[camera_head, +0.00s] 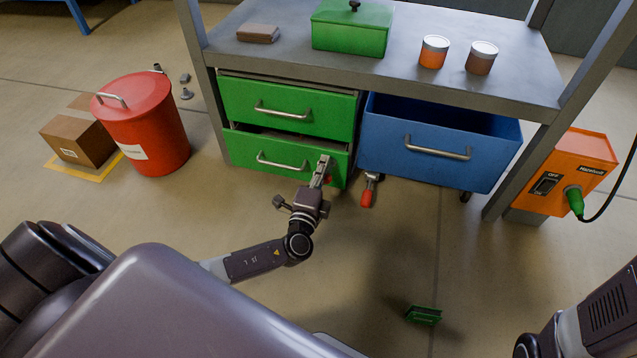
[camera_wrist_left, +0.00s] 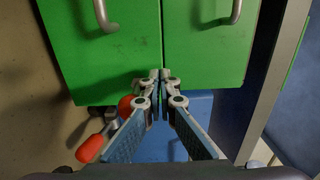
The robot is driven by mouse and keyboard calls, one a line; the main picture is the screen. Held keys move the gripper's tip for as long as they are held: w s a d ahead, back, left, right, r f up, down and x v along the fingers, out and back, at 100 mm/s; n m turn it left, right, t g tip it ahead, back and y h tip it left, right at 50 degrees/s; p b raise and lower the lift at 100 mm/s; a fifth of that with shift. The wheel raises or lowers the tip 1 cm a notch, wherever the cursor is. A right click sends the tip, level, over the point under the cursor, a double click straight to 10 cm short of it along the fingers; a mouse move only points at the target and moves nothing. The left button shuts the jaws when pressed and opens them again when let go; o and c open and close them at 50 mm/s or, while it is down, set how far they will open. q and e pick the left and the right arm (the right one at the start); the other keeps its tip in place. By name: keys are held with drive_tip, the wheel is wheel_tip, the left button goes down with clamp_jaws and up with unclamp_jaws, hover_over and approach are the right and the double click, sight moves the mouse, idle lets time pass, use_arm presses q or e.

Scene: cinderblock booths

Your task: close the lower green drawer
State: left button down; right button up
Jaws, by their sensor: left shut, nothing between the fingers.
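The lower green drawer (camera_head: 240,149) sits under the workbench, with a metal bar handle (camera_head: 281,160). A dark gap shows above its front, so it stands slightly out. The upper green drawer (camera_head: 240,98) is just above it. My left gripper (camera_head: 323,168) is shut and empty at the right end of the lower drawer's front. In the left wrist view, turned sideways, the lower drawer (camera_wrist_left: 85,60) is on the left and the upper drawer (camera_wrist_left: 205,45) on the right. The fingertips (camera_wrist_left: 160,76) are by the seam between them; contact is unclear. My right gripper is out of view.
A blue drawer (camera_head: 395,160) stands out to the right. A red bin (camera_head: 155,140) and a cardboard box (camera_head: 75,140) are at left. An orange power box (camera_head: 570,175) is at right. A small green object (camera_head: 424,315) lies in front.

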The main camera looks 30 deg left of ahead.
sight(328, 152)
use_arm(q)
drive_tip(key=shift+x, duration=0.9)
drive_tip(key=shift+b+x, duration=1.1)
drive_tip(key=shift+b, duration=0.05)
drive_tip(key=shift+w+f, duration=0.1)
drive_tip(key=shift+w, duration=0.1)
drive_tip(key=shift+s, duration=0.1)
